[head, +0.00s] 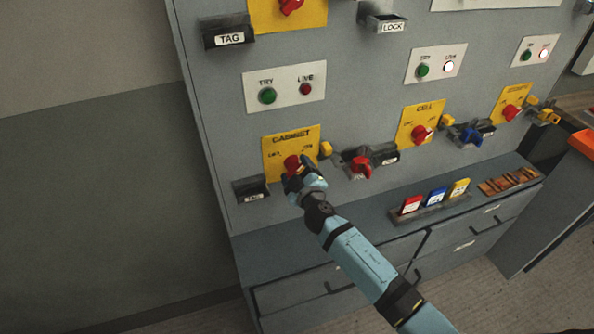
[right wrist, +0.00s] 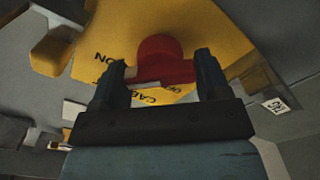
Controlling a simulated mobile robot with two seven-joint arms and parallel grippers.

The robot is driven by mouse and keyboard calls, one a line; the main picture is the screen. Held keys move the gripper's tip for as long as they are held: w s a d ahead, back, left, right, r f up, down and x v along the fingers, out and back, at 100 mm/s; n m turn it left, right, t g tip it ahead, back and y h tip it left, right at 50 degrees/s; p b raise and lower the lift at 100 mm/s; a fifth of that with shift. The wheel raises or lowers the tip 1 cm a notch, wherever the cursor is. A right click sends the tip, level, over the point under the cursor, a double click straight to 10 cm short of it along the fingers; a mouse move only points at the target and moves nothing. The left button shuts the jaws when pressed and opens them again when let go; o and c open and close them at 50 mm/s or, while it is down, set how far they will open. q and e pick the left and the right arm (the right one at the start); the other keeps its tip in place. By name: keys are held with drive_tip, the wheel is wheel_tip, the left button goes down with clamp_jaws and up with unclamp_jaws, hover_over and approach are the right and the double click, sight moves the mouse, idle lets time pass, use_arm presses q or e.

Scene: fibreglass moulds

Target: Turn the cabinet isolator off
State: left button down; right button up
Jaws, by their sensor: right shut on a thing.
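The cabinet isolator is a red rotary handle (head: 291,162) on a yellow plate marked CABINET (head: 276,145), at the lower left of the grey panel. My right gripper (head: 297,174) is at the handle, its arm coming up from the lower right. In the right wrist view the red handle (right wrist: 158,62) lies between the two fingers of the right gripper (right wrist: 160,78), which are shut on it. The yellow plate (right wrist: 115,35) is behind it, its lettering upside down. The handle's exact angle is partly hidden by the gripper. My left gripper is not in view.
Above the plate, a white label has a green TRY button (head: 267,96) and a dark red LIVE lamp (head: 306,89). A TAG holder (head: 251,190) is at lower left. A red padlock (head: 361,167) hangs right. Tags (head: 436,197) stand on the ledge below.

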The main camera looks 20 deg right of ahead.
drive_tip(key=shift+n, duration=0.3)
drive_tip(key=n, duration=0.3)
drive_tip(key=shift+n, duration=0.3)
drive_tip(key=n, duration=0.4)
drive_tip(key=shift+n, duration=0.3)
drive_tip(key=n+p, duration=0.1)
drive_tip(key=n, duration=0.3)
drive_tip(key=shift+r, duration=0.1)
drive_tip(key=shift+n+p, duration=0.6)
drive_tip(key=shift+n, duration=1.9)
drive_tip(key=o, duration=0.9)
